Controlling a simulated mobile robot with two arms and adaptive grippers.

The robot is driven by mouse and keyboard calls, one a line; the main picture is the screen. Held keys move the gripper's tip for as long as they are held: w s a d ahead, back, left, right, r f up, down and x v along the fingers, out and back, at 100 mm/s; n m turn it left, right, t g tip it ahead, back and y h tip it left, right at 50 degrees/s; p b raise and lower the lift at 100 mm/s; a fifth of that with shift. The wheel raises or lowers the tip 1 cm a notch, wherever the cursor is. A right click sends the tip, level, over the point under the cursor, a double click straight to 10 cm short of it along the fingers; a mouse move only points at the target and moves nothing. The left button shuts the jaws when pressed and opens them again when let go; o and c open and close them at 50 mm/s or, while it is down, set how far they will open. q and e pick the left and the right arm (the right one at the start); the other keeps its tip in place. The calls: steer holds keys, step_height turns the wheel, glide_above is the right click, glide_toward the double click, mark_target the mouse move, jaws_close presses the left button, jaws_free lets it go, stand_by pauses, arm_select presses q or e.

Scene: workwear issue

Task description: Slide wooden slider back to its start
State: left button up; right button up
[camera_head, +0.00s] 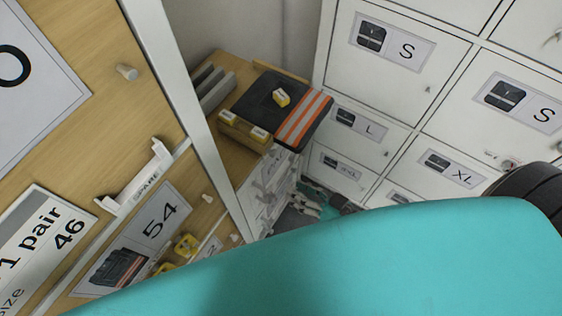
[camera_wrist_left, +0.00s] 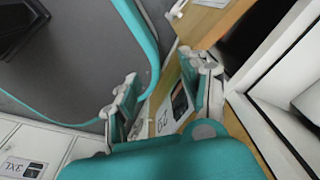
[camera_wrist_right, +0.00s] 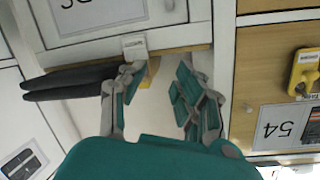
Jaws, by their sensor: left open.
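In the head view, a wooden block with two yellow tags (camera_head: 241,133) lies on the wooden top beside a dark folded garment; I cannot tell whether this is the wooden slider. My right gripper (camera_head: 306,204) shows small and partly hidden beyond the teal arm, low by the white drawers. In the right wrist view the right gripper (camera_wrist_right: 157,88) is open, its fingers apart, with a wooden edge and a small yellow thing behind them. In the left wrist view the left gripper (camera_wrist_left: 166,92) is open, with a labelled wooden panel (camera_wrist_left: 172,104) beyond its fingers. Neither visibly holds anything.
A dark garment with orange stripes (camera_head: 285,108) lies on the wooden top, a yellow tag on it. White lockers (camera_head: 395,75) marked S, L and XL stand at right.

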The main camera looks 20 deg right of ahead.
steer(key=s+d+m+t, duration=0.1)
steer(key=s+d+t, duration=0.1)
steer(key=s+d, duration=0.25)
arm_select(q)
steer(key=shift+s+r+p, duration=0.45)
steer(key=shift+r+p, duration=0.25)
steer(key=shift+p, duration=0.15)
arm_select(e)
steer(key=t, duration=0.1)
glide_toward(275, 155)
steer(key=x, duration=0.9)
steer(key=shift+w+a+f, duration=0.15)
steer(key=shift+w, duration=0.2)
steer(key=shift+c, duration=0.2)
jaws_close()
